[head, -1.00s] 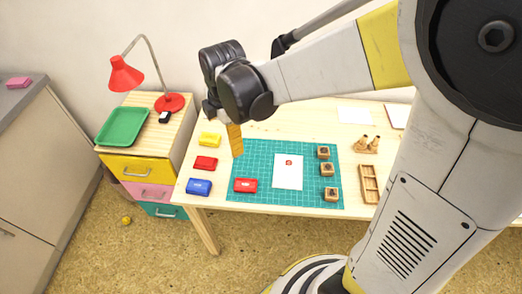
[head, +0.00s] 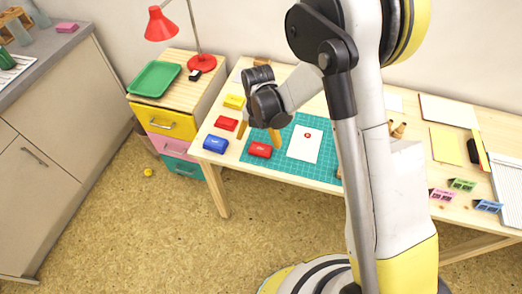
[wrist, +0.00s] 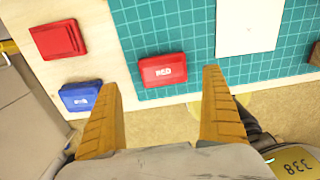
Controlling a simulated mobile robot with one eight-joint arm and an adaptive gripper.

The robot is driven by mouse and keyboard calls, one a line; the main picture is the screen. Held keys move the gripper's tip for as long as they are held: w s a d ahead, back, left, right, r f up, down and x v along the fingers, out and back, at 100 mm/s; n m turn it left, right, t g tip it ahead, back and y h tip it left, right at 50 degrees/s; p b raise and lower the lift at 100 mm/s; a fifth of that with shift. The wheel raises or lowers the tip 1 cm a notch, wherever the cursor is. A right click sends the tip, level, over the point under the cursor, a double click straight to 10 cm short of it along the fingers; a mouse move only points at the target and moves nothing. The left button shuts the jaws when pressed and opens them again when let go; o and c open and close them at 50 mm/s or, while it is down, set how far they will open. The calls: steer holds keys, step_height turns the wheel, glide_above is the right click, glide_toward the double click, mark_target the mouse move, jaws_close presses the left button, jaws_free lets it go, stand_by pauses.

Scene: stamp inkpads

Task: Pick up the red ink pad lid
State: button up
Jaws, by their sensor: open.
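The red ink pad lid, a red box shape with a white label, lies on the teal cutting mat near its front left corner in the head view (head: 260,150) and in the wrist view (wrist: 163,71). A second red piece without a visible label, seemingly the red ink pad (wrist: 58,40), lies on bare wood to its left. My gripper (head: 259,136) is open and empty, its orange fingers pointing down above the lid. In the wrist view the lid shows between the two fingertips (wrist: 161,84), apparently touching neither; the exact height is unclear.
A blue ink pad (wrist: 80,96) sits near the left finger, and a yellow one (head: 234,102) stands farther back. A white paper card (head: 304,144) lies right of the lid on the mat (wrist: 188,35). My arm hides the mat's right part.

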mark_target(261, 147)
steer(key=f, duration=0.1)
steer(key=f+b, duration=0.1)
steer(key=f, duration=0.1)
steer(key=f+b, duration=0.1)
steer(key=f, duration=0.1)
steer(key=shift+w+d, duration=0.15)
steer(key=shift+d, duration=0.2)
steer(key=shift+r, duration=0.15)
steer(key=c, duration=0.9)
steer(key=shift+c, duration=0.2)
steer(key=shift+r, duration=0.1)
